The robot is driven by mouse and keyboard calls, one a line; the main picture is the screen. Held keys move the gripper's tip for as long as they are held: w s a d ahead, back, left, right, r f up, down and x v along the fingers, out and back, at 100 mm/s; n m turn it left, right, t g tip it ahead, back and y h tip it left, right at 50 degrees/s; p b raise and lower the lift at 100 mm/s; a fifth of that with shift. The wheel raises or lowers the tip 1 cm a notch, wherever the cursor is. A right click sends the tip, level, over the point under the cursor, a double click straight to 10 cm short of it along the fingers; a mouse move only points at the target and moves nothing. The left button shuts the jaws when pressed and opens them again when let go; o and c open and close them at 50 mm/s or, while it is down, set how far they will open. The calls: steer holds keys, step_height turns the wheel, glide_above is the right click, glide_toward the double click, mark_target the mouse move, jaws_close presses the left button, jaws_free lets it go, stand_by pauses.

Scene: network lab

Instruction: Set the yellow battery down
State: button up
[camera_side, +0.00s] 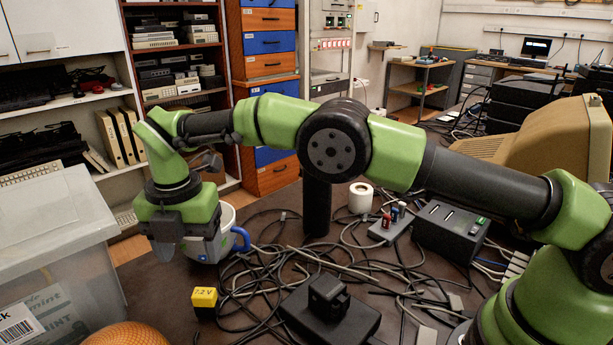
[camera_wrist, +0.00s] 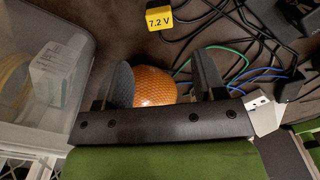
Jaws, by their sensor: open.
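The yellow battery (camera_side: 205,298), a small block with a black lower part and a "7.2 V" label, rests on the brown table near the front, left of the cable tangle. In the wrist view the battery (camera_wrist: 159,18) shows at the top edge, beyond the fingertips and outside the jaws. My gripper (camera_side: 170,248) points down above the table, up and to the left of the battery in the side view. In the wrist view my gripper (camera_wrist: 164,78) has its two fingers spread apart, with nothing clearly held.
An orange textured ball (camera_wrist: 155,87) appears between the fingers in the wrist view, seemingly below them. A clear plastic bin (camera_side: 60,240) stands at left. A white and blue mug (camera_side: 231,243) is behind my gripper. Tangled cables (camera_side: 265,285) and a black adapter (camera_side: 328,312) crowd the table.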

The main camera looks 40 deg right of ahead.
steer(key=s+d+r+m+t+y, duration=0.1)
steer(key=s+d+r+m, duration=0.2)
steer(key=d+r+m, duration=0.5)
steer(key=s+d+r+m+t+y, duration=0.1)
steer(key=s+d+r+m+t, duration=0.15)
steer(key=r+m, duration=0.6)
steer(key=s+d+m+t, duration=0.1)
steer(key=s+d+m, duration=0.2)
steer(key=s+m, duration=0.2)
steer(key=s+d+r+m+t, duration=0.1)
steer(key=s+m, duration=0.3)
steer(key=s, duration=0.4)
steer(key=s+d+m+t, duration=0.1)
steer(key=s+d+m, duration=0.3)
steer(key=s, duration=0.3)
steer(key=shift+d+r+m+t, duration=0.3)
steer(key=shift+r+m+t, duration=0.05)
steer(key=shift+m, duration=0.5)
